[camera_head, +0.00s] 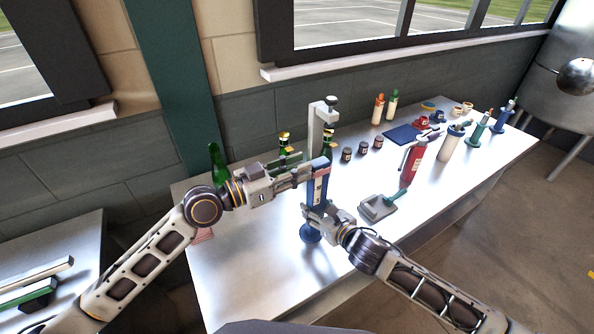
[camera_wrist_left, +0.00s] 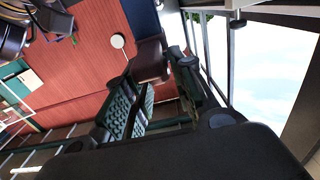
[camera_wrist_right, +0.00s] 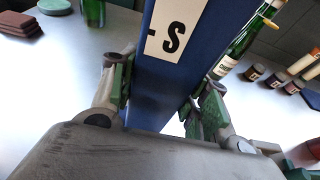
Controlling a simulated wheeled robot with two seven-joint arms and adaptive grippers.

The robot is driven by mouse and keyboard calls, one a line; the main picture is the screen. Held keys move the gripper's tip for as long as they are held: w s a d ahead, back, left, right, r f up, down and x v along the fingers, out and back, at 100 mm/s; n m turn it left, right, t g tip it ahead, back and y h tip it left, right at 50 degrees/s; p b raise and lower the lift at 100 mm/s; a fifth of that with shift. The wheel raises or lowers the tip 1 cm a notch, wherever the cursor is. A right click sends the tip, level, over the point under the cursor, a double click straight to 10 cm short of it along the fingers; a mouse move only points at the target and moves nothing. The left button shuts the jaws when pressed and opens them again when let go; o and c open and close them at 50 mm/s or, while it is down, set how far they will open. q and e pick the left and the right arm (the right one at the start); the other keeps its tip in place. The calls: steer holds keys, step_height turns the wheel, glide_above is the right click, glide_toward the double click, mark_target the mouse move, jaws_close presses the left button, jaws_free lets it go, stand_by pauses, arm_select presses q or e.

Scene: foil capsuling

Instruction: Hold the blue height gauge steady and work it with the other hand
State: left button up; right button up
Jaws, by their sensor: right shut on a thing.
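The blue height gauge (camera_head: 321,183) stands upright on the table, with a white scale on its column and a round blue foot (camera_head: 310,234). My right gripper (camera_head: 316,212) is shut on the lower column. In the right wrist view, its fingers (camera_wrist_right: 165,95) lie on both sides of the blue column (camera_wrist_right: 165,75), which bears a white strip with a black "S". My left gripper (camera_head: 308,172) is at the gauge's upper part, close to the column. In the left wrist view its fingers (camera_wrist_left: 163,98) are apart with a gap between them. Whether it touches the gauge is hidden.
Green bottles (camera_head: 217,165) and a grey stand (camera_head: 318,130) are behind the gauge. The table's front is mostly clear.

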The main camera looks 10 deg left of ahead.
arm_select(q)
steer(key=shift+o, duration=1.4)
steer(key=shift+f, duration=0.1)
steer(key=shift+s+a+f, duration=0.1)
steer(key=shift+s+a, duration=0.05)
steer(key=shift+s+a, duration=0.1)
steer(key=shift+a, duration=0.05)
steer(key=v, duration=1.1)
steer(key=shift+s, duration=0.1)
stand_by(0.5)
arm_select(e)
steer(key=o, duration=1.4)
